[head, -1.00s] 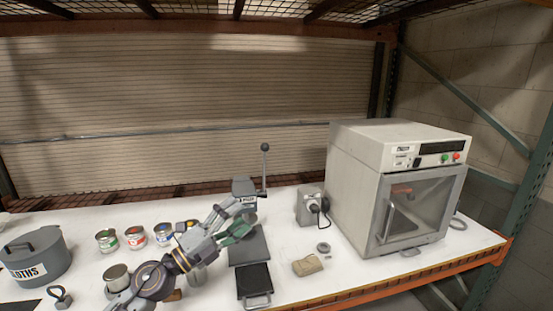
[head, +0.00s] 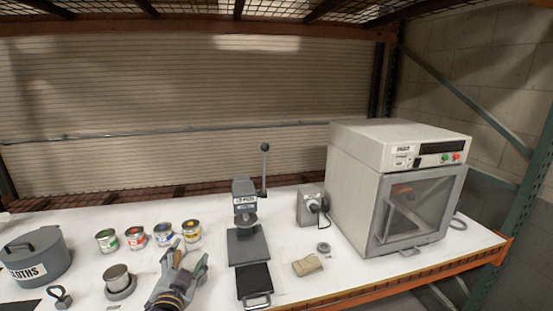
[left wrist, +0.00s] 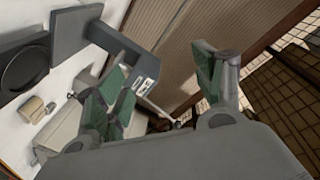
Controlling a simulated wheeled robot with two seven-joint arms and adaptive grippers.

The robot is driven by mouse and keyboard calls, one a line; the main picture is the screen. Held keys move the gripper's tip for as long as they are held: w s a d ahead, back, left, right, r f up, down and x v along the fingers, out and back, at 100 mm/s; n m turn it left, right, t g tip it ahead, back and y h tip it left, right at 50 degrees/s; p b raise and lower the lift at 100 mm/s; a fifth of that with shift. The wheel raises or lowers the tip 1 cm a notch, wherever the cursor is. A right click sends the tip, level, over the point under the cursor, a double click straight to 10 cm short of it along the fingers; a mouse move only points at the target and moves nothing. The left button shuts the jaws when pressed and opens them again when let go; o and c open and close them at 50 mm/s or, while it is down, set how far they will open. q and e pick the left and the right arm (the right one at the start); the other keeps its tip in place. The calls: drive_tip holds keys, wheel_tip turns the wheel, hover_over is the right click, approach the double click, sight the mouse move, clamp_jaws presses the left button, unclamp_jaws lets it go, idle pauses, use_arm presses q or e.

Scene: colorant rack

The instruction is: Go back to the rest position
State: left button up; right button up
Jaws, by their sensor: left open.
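My left gripper (head: 182,258) is low over the front of the white bench in the head view, left of the grey lever press (head: 243,205). Its green-padded fingers are spread and nothing is between them. In the left wrist view the open fingers (left wrist: 165,90) show with the press (left wrist: 75,30) beyond them, tilted in the picture. My right gripper is in neither view.
Several colorant cans (head: 136,236) stand behind and left of my gripper.

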use_arm(q)
drive_tip(key=s+a+f+n+g, duration=0.1)
drive_tip(key=s+f+n+g, duration=0.3)
drive_tip(key=s+f+g, duration=0.75)
drive_tip(key=s+d+f+g+h, duration=0.2)
drive_tip(key=s+d+f+g, duration=0.15)
drive_tip(key=s+f, duration=0.8)
drive_tip(key=s+a+f+b, duration=0.1)
drive_tip(key=s+f+b, duration=0.15)
drive_tip(key=f, duration=1.55)
drive_tip(key=s+f+b, duration=0.1)
drive_tip(key=f+b, duration=0.2)
drive_tip(key=f, duration=1.6)
drive_tip(key=s+a+f+b, duration=0.2)
drive_tip(key=s+f, duration=0.8)
drive_tip(key=f, duration=0.2)
drive_tip(key=s+a+f+g+b, duration=0.1)
drive_tip(key=s+a+f+b, duration=0.1)
drive_tip(key=s+f, duration=0.9)
drive_tip(key=shift+s+a+f+y, duration=0.3)
drive_tip(key=shift+a+f, duration=0.35)
drive_tip(key=shift+a, duration=0.15)
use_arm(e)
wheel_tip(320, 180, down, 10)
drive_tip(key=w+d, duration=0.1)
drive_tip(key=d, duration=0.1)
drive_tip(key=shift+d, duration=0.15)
